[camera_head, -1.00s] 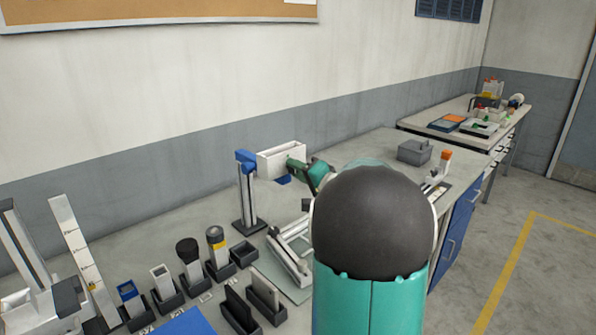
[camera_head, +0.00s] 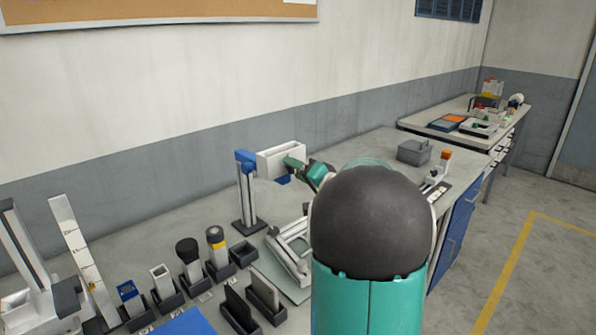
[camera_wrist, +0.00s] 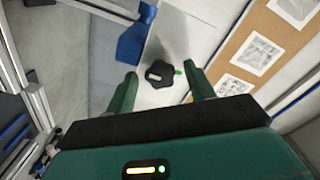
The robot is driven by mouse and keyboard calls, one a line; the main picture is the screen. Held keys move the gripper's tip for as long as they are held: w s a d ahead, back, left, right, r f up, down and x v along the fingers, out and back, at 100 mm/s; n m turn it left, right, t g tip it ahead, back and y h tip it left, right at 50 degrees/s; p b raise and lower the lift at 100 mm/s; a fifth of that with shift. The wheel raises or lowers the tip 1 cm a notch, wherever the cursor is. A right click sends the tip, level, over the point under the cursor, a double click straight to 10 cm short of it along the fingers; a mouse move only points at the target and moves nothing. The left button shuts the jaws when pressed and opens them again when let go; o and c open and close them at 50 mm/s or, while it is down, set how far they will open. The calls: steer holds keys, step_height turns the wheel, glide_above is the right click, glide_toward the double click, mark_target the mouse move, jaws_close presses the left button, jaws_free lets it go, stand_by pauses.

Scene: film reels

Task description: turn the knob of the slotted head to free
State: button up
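A black lobed knob (camera_wrist: 160,73) shows in the wrist view, in front of a pale panel (camera_wrist: 163,98). A small green mark sits at its right side. My gripper (camera_wrist: 163,84) is open, with one green finger on each side of the knob and a visible gap on both sides. In the head view my gripper (camera_head: 290,163) is at the white box-shaped head (camera_head: 280,158) beside the blue-topped post (camera_head: 247,192). The knob is hidden there by my gripper and arm. I cannot make out any slot or free marking.
A blue part (camera_wrist: 134,42) is close to the left finger in the wrist view. Several holders with tools stand at the front left of the bench, including a black-capped one (camera_head: 188,250). A grey bin (camera_head: 414,152) stands right, behind my arm.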

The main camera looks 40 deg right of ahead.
steer(key=s, duration=1.3)
steer(key=shift+s+d, duration=0.2)
steer(key=shift+s, duration=0.2)
steer(key=shift+a, duration=0.1)
steer(key=w+a+f+n+g+y, duration=0.1)
steer(key=a+f+n+g+y, duration=0.2)
steer(key=a, duration=1)
steer(key=a+n+g+y, duration=0.3)
steer(key=a+g+y, duration=0.15)
steer(key=a, duration=0.75)
steer(key=s+a+f+n+g+h, duration=0.4)
steer(key=s+a+h, duration=0.4)
steer(key=s+a, duration=0.3)
steer(key=shift+a+n+g, duration=0.35)
steer(key=shift+n+g, duration=0.05)
steer(key=shift+g, duration=0.05)
